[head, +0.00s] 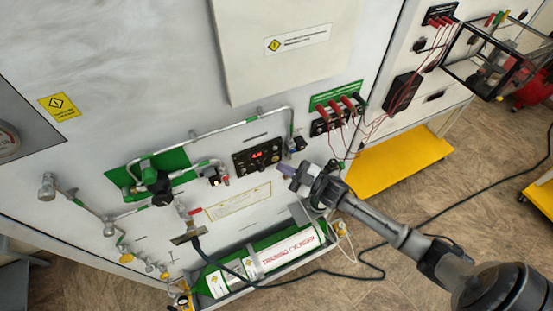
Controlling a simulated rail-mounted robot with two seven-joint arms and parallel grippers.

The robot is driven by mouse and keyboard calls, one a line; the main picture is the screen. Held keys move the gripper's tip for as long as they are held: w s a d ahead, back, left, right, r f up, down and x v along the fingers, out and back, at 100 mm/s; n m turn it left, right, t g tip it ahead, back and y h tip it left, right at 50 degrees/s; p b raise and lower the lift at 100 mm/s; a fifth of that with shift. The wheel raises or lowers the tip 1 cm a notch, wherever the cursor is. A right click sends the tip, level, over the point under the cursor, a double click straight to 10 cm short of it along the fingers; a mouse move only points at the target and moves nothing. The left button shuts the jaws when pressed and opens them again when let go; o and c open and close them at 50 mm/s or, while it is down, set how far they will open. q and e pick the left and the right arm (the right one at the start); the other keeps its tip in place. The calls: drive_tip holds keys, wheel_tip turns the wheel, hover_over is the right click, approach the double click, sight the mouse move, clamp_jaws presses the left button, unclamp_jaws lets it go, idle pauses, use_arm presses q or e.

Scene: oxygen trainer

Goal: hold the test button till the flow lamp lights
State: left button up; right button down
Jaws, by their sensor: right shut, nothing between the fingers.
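A black control box (245,163) with a lit red digital display (264,154) is on the light grey wall panel at the middle. Small knobs or lamps sit below the display, too small to tell apart. I cannot make out which is the test button or the flow lamp, or whether a lamp is lit. My right gripper (286,170) is shut and empty, its fingertips just right of the box's lower right corner. I cannot tell whether it touches the panel. My left gripper is not in view.
Silver pipes with green valve blocks (178,160) run left of and above the box. A green training cylinder (280,252) lies in a tray below. A socket strip with red leads (340,115) is at upper right. A yellow step (400,160) stands on the floor.

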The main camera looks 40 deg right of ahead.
drive_tip(key=shift+w+d, duration=0.1)
drive_tip(key=shift+w, duration=0.15)
drive_tip(key=shift+w, duration=0.35)
idle(2.2)
drive_tip(key=shift+s, duration=0.2)
idle(0.4)
drive_tip(key=shift+s+p, duration=0.35)
drive_tip(key=shift+s, duration=0.25)
drive_tip(key=s+p, duration=0.1)
drive_tip(key=s, duration=0.1)
drive_tip(key=s+a+p, duration=0.1)
drive_tip(key=s, duration=0.1)
drive_tip(key=shift+s+a, duration=0.2)
drive_tip(key=shift+s, duration=0.2)
idle(0.5)
